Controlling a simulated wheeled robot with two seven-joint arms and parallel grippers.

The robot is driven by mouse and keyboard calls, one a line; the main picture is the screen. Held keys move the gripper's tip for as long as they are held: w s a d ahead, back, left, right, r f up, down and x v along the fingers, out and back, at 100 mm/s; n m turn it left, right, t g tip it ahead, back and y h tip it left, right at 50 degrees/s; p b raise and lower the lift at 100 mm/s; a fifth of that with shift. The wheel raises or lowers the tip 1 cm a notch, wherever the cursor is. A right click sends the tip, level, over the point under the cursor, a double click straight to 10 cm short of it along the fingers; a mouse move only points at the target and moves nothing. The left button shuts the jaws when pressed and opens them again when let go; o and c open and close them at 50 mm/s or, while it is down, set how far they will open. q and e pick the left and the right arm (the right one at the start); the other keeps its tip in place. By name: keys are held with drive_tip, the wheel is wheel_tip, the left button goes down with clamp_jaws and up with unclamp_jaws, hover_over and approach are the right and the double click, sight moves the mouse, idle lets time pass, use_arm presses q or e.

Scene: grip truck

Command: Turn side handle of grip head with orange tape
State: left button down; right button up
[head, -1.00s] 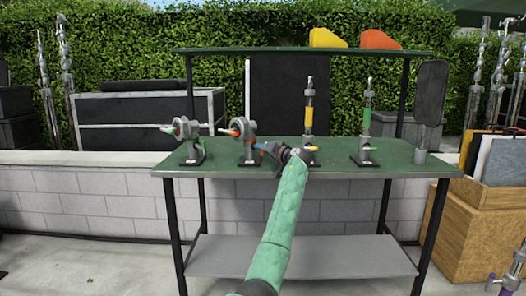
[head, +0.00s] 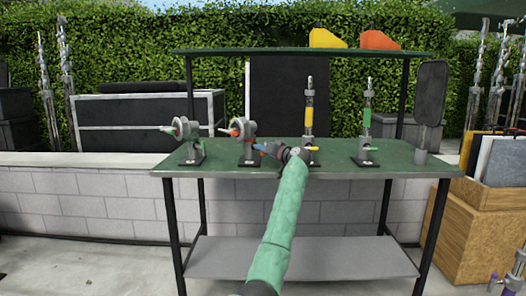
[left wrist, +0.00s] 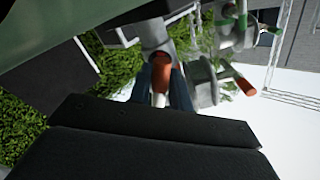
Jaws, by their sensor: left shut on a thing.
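The grip head with orange tape (head: 243,128) stands on the green table, second from the left, with an orange handle pointing left. My left gripper (head: 259,147) is at its right side, low down. In the left wrist view, the blue-grey fingers of my left gripper (left wrist: 163,88) are shut on an orange side handle (left wrist: 160,66) with a pale end. A second orange handle (left wrist: 243,86) sticks out to the right there, apart from the fingers. In the head view the gripped handle is mostly hidden by the gripper. My right gripper is not in view.
A green-handled grip head (head: 186,132) stands to the left on the table (head: 345,168). A yellow-taped stand (head: 309,116) is close to the right of my gripper, and a green-taped one (head: 367,122) is further right. A shelf (head: 300,50) spans above.

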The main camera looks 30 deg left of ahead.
use_arm(q)
drive_tip(key=shift+f, duration=0.1)
idle(0.5)
drive_tip(key=c, duration=1.3)
unclamp_jaws()
drive_tip(key=shift+d, duration=0.1)
drive_tip(key=shift+p+v, duration=0.4)
drive_tip(key=shift+v, duration=3.4)
